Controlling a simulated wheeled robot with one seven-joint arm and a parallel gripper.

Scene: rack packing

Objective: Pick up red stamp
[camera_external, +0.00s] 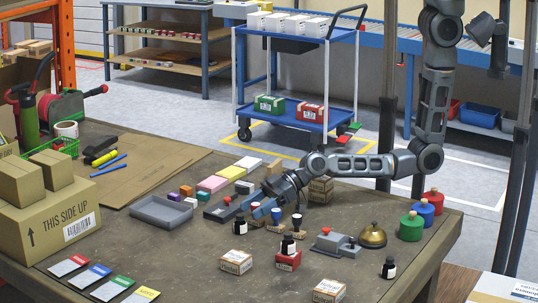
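My gripper (264,209) reaches down and to the left over the middle of the workbench (190,268), among small wooden-based stamps. A stamp with a red top (255,206) is right at the fingertips, and the fingers partly hide it. I cannot tell whether the fingers touch it or are closed on it. A stamp with a blue top (276,214) and a stamp with a dark top (297,222) stand just right of the fingertips.
A grey device with a red knob (335,243), a brass bell (373,235) and colored jars (411,228) are to the right. A grey tray (160,212) lies left.

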